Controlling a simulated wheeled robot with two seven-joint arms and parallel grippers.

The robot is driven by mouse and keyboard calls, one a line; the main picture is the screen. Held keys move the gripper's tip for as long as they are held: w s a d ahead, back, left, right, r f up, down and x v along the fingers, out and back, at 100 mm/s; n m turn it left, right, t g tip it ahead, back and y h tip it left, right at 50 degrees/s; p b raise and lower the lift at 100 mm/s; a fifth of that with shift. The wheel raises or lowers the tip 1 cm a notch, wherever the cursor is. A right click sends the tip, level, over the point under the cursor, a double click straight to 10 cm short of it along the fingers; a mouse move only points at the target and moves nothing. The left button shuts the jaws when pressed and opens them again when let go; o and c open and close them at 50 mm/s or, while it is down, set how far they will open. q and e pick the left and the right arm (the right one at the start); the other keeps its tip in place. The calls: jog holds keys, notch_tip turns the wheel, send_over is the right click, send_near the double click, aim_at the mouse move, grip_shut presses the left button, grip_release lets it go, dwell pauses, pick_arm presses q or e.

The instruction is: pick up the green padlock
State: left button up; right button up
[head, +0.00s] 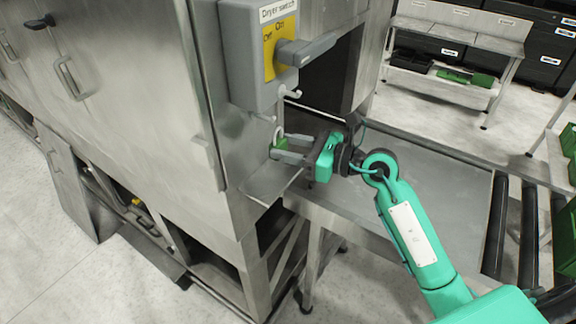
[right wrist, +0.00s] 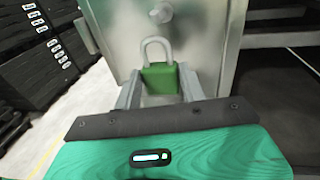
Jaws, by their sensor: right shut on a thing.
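The green padlock (head: 281,143) has a light metal shackle pointing up. It is at the side of the washer's steel cabinet, below the dryer switch box. In the right wrist view the padlock (right wrist: 161,78) is upright between my two fingers. My right gripper (head: 283,147) is shut on the padlock's body; its fingers show in the right wrist view (right wrist: 160,92) too. The shackle stands free above the fingers. I cannot tell whether the padlock touches the small steel shelf below it. My left gripper is not in view.
The grey dryer switch box (head: 252,55), with a yellow plate and grey handle (head: 306,48), is just above my right gripper. Metal hooks (head: 290,92) hang under it. A steel ledge (head: 270,182) lies below. A flat steel table (head: 430,185) and rollers extend to the right.

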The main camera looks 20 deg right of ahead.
jog(key=s+a+b+v, duration=0.1)
jog(key=b+v, duration=0.3)
jog(key=v, duration=0.5)
jog(key=s+a+f+b+v, duration=0.1)
jog(key=b+v, duration=0.2)
jog(key=v, duration=0.6)
jog(key=shift+s+b, duration=0.4)
jog(key=shift+s, duration=0.25)
jog(key=shift+d, duration=0.15)
